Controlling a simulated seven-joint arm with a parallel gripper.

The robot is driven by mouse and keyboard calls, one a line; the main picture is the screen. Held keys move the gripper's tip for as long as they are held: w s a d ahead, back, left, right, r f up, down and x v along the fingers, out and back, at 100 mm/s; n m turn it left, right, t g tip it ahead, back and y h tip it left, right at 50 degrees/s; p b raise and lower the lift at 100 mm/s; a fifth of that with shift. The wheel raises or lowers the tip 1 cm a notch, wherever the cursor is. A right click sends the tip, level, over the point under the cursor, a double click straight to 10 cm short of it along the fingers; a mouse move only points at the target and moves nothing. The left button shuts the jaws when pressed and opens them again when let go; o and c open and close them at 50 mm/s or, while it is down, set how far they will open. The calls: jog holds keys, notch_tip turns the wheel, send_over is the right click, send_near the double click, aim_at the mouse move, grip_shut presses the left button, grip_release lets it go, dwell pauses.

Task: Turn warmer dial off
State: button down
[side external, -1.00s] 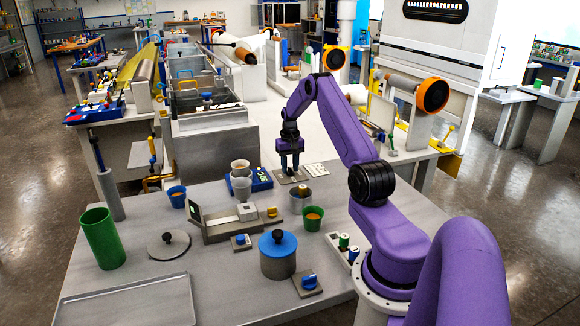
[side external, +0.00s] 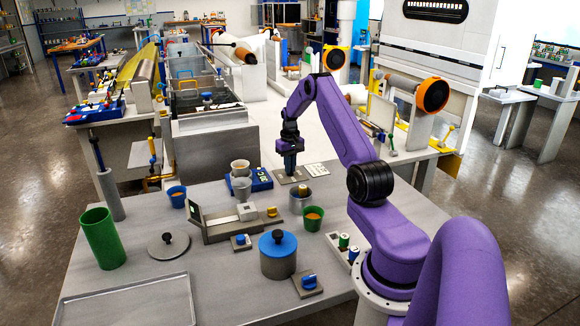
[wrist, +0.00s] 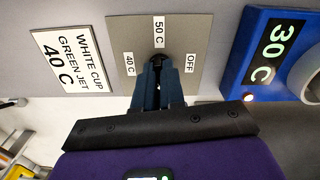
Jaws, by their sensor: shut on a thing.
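The warmer dial is a small dark knob (wrist: 159,60) on a grey plate (wrist: 193,60) in the wrist view. The plate carries labels 40 C, 50 C and OFF, with 50 C straight beyond the knob and OFF to its right. My gripper (wrist: 157,72) is shut on the knob, and its fingers hide most of it. I cannot tell which mark the knob points at. In the side view my gripper (side external: 290,172) points down onto the same plate (side external: 282,180), hiding the knob.
A blue warmer (wrist: 237,65) with a 30 C display stands right of the plate. A card (wrist: 72,60) reads "WHITE CUP GREEN JET 40 C".

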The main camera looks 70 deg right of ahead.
jog(key=n, duration=0.4)
jog(key=shift+n, duration=0.3)
jog(key=n, duration=0.3)
jog(key=shift+n, duration=0.3)
jog(key=n, duration=0.4)
jog(key=shift+n, duration=1.9)
jog(key=c, duration=1.2)
grip_release()
notch_tip(320, 180, up, 18)
jog(key=shift+f, duration=0.25)
